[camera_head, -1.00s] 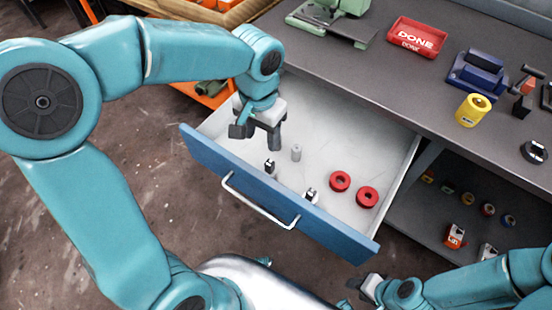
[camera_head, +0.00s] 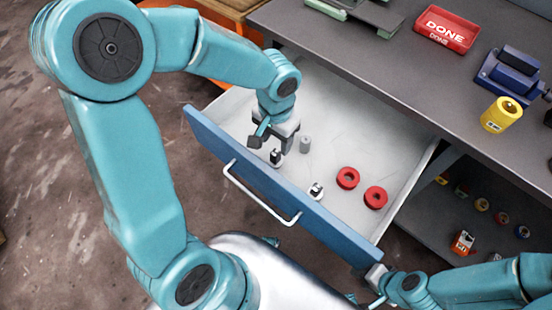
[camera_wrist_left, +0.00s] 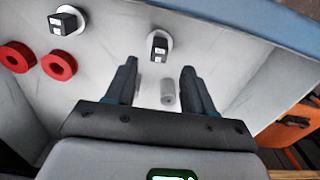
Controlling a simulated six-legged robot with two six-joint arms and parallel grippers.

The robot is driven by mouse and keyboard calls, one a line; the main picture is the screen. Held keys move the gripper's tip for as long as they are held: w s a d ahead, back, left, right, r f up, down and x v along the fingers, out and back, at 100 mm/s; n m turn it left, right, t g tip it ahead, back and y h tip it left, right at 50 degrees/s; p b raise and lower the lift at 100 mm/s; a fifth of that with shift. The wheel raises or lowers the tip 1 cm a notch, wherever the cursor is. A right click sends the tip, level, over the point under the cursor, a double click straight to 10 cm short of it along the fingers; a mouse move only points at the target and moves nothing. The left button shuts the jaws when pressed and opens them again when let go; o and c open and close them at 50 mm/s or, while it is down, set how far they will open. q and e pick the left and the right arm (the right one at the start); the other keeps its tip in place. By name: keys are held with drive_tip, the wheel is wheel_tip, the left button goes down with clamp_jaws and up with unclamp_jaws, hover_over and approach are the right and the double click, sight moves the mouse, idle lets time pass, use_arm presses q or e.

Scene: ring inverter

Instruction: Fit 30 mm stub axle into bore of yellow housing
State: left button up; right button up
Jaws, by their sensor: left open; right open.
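The yellow housing (camera_head: 501,115) stands upright on the bench at the right, its dark bore facing up. In the open drawer are a small grey cylinder (camera_head: 305,145) and two pieces with black blocks on white discs, one near the gripper (camera_head: 276,157) and one further right (camera_head: 316,190). Their markings are unreadable, so I cannot tell which is the 30 mm stub axle. My left gripper (camera_head: 273,145) is open and empty above the drawer. In the left wrist view, the grey cylinder (camera_wrist_left: 167,93) and nearer disc piece (camera_wrist_left: 158,47) show between its fingers. My right gripper (camera_head: 374,286) is open at the bottom.
Two red rings (camera_head: 361,187) lie in the drawer (camera_head: 290,196), whose blue front and walls surround the left gripper's area. A red DONE tray (camera_head: 447,27) and a blue vise-like fixture (camera_head: 512,68) are on the bench. Several small parts stand on the shelf below.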

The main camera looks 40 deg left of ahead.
sight(276, 153)
use_arm(q)
drive_tip(key=f, duration=0.3)
drive_tip(key=f+b, duration=0.1)
drive_tip(key=f, duration=0.2)
drive_tip(key=shift+s+d+f, duration=0.1)
drive_tip(key=shift+s+f, duration=0.05)
drive_tip(key=shift+s, duration=0.05)
clamp_jaws()
